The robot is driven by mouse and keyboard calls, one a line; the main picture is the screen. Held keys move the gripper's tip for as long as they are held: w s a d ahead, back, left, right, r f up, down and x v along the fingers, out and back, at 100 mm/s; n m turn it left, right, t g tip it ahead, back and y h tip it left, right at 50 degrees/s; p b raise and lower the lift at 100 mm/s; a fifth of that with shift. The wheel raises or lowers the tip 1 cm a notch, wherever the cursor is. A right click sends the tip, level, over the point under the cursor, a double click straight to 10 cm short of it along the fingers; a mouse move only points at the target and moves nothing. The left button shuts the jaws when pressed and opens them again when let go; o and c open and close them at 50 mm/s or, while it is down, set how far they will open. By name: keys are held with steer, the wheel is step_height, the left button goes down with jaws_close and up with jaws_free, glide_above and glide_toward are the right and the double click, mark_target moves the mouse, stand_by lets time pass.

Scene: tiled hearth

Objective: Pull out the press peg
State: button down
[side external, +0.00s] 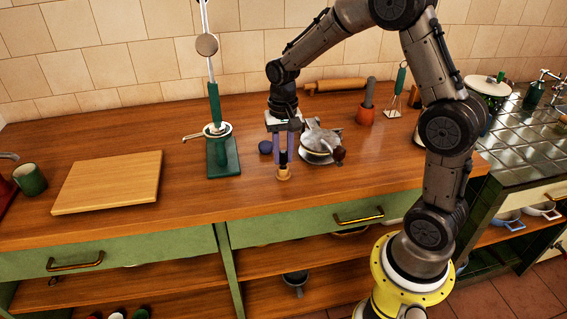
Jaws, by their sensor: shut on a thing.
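My gripper (283,164), with purple fingers, points down over the front middle of the wooden counter. It is shut on a small upright piece (283,156), dark at the top, which looks like a peg. A pale tan part (283,174) shows directly below it, near the counter top. I cannot tell whether the two are joined. A green stand press (216,130) with a tall upright bar and a side handle stands to the left, apart from my gripper. A grey metal press-like device (321,140) with a dark knob sits just right of my gripper, partly hidden behind it.
A dark blue ball (265,147) lies just left of my gripper. A cutting board (108,182) and green mug (30,179) are at the left. The counter's front strip is clear.

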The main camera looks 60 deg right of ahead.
steer(key=shift+r, duration=1.35)
steer(key=shift+r, duration=3.2)
